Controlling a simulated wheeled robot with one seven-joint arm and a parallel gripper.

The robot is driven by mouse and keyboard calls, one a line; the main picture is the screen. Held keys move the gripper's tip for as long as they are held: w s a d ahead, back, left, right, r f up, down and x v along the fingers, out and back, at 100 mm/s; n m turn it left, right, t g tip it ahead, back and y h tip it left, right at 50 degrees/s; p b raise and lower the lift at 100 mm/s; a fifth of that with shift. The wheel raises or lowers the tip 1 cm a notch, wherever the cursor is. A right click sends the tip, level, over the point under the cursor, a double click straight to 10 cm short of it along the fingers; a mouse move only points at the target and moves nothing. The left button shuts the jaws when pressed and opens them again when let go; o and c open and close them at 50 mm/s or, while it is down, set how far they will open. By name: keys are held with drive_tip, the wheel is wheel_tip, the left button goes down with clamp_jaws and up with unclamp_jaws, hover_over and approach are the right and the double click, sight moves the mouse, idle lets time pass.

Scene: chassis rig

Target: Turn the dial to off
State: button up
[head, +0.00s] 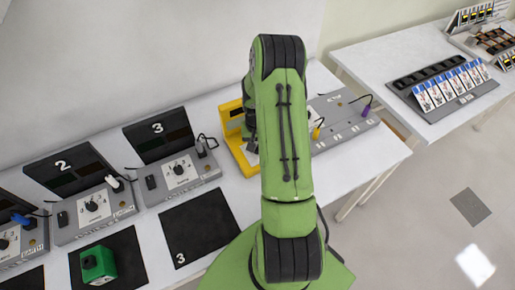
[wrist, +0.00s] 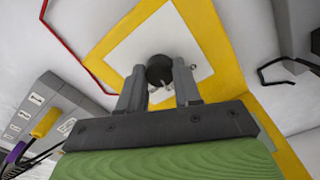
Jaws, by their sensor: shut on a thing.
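The dial (wrist: 159,65) is a small dark round knob on a white panel (wrist: 200,35) with a yellow surround (wrist: 112,45), seen in the wrist view. My gripper (wrist: 160,78) is at the dial, one finger on each side, shut on it. The fingers and the gripper body hide the lower part of the panel. The dial's markings cannot be read.
Grey stations numbered 2 (head: 95,212) and 3 (head: 182,178) stand to the left, with black mats in front. A green block (head: 98,265) sits on one mat. A grey panel with coloured plugs (head: 340,118) lies right of the yellow unit. A red cable (wrist: 72,52) runs near the unit.

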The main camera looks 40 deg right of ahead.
sight(257, 148)
drive_tip(key=n+b, duration=0.3)
drive_tip(key=n, duration=0.2)
drive_tip(key=shift+f+n, duration=0.1)
drive_tip(key=shift+n, duration=0.2)
drive_tip(key=n+b, duration=0.1)
drive_tip(key=n, duration=0.3)
drive_tip(key=shift+n+b, duration=0.4)
drive_tip(key=o, duration=1)
drive_tip(key=shift+o, duration=0.2)
wheel_tip(257, 148, up, 16)
drive_tip(key=p, duration=0.1)
drive_tip(key=shift+a+p, duration=0.2)
drive_tip(key=shift+p, duration=0.15)
